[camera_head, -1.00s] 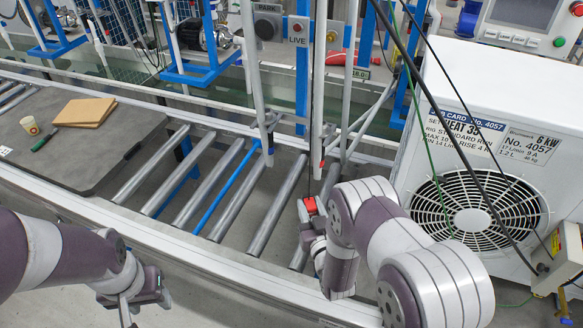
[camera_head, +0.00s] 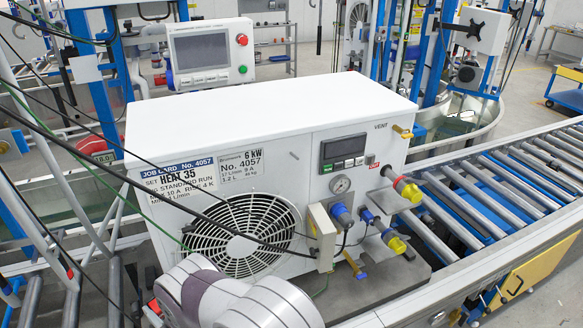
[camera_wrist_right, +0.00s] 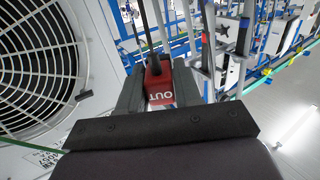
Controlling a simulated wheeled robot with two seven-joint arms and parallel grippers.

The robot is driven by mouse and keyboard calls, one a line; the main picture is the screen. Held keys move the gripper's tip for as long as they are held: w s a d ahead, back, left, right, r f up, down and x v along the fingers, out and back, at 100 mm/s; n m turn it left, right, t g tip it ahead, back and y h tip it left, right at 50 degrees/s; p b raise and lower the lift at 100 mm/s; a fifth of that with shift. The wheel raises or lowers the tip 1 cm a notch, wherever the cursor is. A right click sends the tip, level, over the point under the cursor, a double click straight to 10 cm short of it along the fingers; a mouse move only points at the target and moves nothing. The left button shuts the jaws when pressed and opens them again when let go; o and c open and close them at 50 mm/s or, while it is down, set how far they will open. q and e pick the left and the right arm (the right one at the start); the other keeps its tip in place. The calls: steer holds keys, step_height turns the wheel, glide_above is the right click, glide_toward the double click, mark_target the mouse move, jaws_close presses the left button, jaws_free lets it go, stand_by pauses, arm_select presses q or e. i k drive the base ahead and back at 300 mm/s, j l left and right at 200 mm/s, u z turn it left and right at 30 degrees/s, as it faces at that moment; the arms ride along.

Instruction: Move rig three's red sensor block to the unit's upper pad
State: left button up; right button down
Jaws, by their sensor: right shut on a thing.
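The red sensor block (camera_wrist_right: 159,84), marked OUT, is between the two dark fingers of my right gripper (camera_wrist_right: 158,90) in the right wrist view. The fingers are shut on it, and a dark cable runs up from it. In the head view only a bit of red (camera_head: 154,306) shows beside my right arm at the bottom left, in front of the unit's left end. The white unit (camera_head: 270,110) has a fan grille, job card and control panel on its front. I cannot tell which spot is the upper pad. My left gripper is out of view.
Black and green cables (camera_head: 120,165) hang across the unit's left front. Hose fittings (camera_head: 405,188) and a cream box (camera_head: 322,238) stick out from its front right. A roller conveyor (camera_head: 500,185) runs to the right. A control box (camera_head: 205,55) stands behind.

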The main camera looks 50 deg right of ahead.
mark_target(370, 159)
steer(key=k+l+z, duration=0.3)
steer(key=l, duration=0.6)
steer(key=k+l+z, duration=0.1)
steer(key=l+z, duration=0.2)
steer(key=l, duration=0.65)
steer(key=l+z, duration=0.35)
steer(key=l, duration=0.6)
